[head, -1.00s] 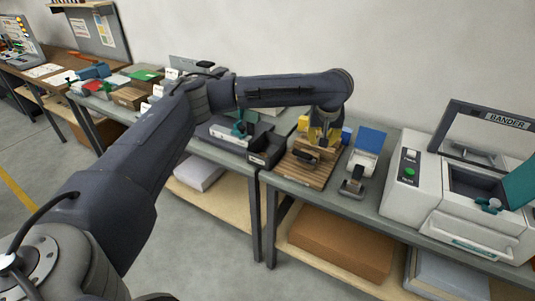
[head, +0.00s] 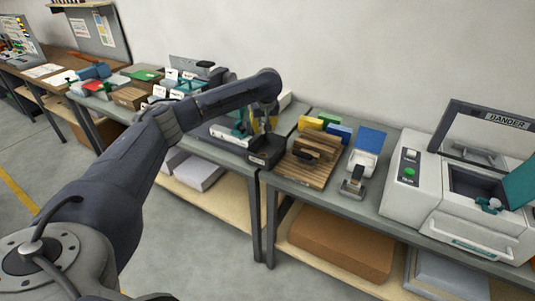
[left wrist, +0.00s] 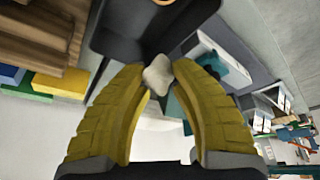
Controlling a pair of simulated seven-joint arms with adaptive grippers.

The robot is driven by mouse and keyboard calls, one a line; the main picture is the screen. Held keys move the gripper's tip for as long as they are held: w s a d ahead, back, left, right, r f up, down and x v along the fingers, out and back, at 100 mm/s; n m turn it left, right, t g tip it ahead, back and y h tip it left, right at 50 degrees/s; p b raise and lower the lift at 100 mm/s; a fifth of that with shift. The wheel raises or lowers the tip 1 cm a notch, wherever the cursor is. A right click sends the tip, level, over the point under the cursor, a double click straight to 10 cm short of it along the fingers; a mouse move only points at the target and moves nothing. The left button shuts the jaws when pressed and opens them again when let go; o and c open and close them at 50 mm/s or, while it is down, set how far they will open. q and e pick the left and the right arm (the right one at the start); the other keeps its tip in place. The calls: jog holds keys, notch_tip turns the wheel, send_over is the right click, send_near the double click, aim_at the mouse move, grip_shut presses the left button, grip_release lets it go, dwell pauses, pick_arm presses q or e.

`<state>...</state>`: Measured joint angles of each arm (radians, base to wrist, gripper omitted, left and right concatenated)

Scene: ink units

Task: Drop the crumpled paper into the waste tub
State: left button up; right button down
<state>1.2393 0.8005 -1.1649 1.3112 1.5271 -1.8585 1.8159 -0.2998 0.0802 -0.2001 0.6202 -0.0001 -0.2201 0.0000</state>
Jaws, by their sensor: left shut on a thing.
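My left gripper (head: 262,124) is shut on the crumpled paper (left wrist: 158,75), a small whitish lump between the tips of its yellow fingers in the left wrist view. The paper cannot be made out in the head view. A black open tub (head: 264,150), which looks like the waste tub, stands on the bench just below the gripper. It also shows in the left wrist view (left wrist: 118,38), beyond the fingertips. The paper is apart from the tub's floor; its exact height over the rim is hard to tell. My right gripper is not in view.
A slatted wooden board (head: 305,168) with a wooden block lies right of the tub, with yellow and blue blocks (head: 339,133) behind. A blue-topped stand (head: 370,140) and a grey machine (head: 462,195) are farther right. A teal-and-grey device sits left of the tub.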

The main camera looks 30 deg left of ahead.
pick_arm(q)
jog(key=shift+f, duration=2.75)
jog(key=o, duration=0.8)
jog(key=shift+r, duration=0.15)
jog(key=v, duration=1.1)
jog(key=shift+s+d+r, duration=0.1)
jog(key=shift+s+r, duration=0.05)
jog(key=shift+r, duration=0.15)
jog(key=shift+f, duration=0.1)
